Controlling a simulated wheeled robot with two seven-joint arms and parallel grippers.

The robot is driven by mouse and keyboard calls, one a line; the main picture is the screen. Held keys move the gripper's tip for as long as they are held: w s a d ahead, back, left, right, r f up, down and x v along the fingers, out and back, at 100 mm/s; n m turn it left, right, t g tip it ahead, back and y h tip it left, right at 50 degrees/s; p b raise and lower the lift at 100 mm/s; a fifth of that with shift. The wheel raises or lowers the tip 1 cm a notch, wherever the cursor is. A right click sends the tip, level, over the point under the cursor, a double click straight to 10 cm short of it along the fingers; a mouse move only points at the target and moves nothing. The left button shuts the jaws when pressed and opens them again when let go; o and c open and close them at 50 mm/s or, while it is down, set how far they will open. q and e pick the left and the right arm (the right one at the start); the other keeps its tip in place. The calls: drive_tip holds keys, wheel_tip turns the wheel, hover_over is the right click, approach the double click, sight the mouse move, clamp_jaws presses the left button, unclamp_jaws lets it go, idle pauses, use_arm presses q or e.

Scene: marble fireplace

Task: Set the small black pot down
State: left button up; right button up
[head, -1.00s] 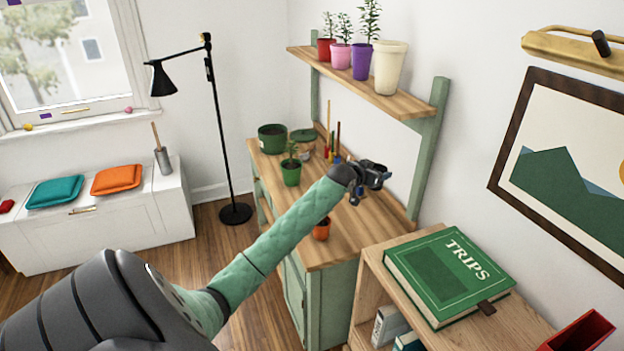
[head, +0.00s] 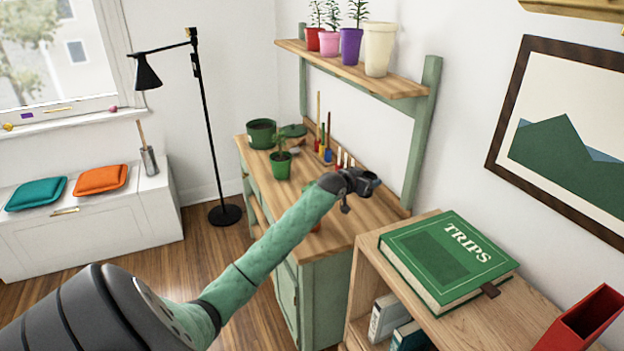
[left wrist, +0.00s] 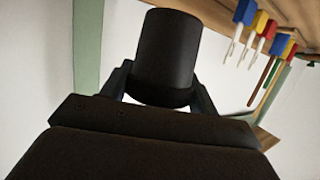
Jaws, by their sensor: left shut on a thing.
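The small black pot (left wrist: 168,45) fills the top middle of the left wrist view as a dark, plain cylinder. My left gripper (left wrist: 165,92) has a finger on each side of it and is shut on it. In the head view my left gripper (head: 358,182) is over the right part of the wooden worktop of the green potting bench (head: 335,243). The pot is hard to tell from the dark jaws there, and its gap to the worktop is unclear. My right gripper is not in view.
A green potted plant (head: 281,164), a large green pot (head: 262,133) and several colour-handled tools (head: 323,145) stand farther back on the bench. Several pots line the shelf (head: 350,68) above. A bookcase with a green book (head: 447,262) is nearer, at right.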

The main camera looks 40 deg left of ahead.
use_arm(q)
wheel_tip(320, 180, down, 5)
drive_tip(key=shift+p, duration=0.6)
drive_tip(key=shift+f+p, duration=0.5)
drive_tip(key=shift+f, duration=1.9)
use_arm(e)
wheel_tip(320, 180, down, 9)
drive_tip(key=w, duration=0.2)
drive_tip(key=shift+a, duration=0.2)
use_arm(q)
drive_tip(key=shift+f, duration=0.1)
drive_tip(key=o, duration=1)
drive_tip(key=shift+c, duration=0.2)
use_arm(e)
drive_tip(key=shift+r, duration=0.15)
use_arm(q)
drive_tip(key=shift+s, duration=0.3)
drive_tip(key=b+v, duration=0.2)
drive_tip(key=v, duration=0.8)
drive_tip(key=shift+s+r, duration=0.45)
drive_tip(key=shift+s, duration=0.2)
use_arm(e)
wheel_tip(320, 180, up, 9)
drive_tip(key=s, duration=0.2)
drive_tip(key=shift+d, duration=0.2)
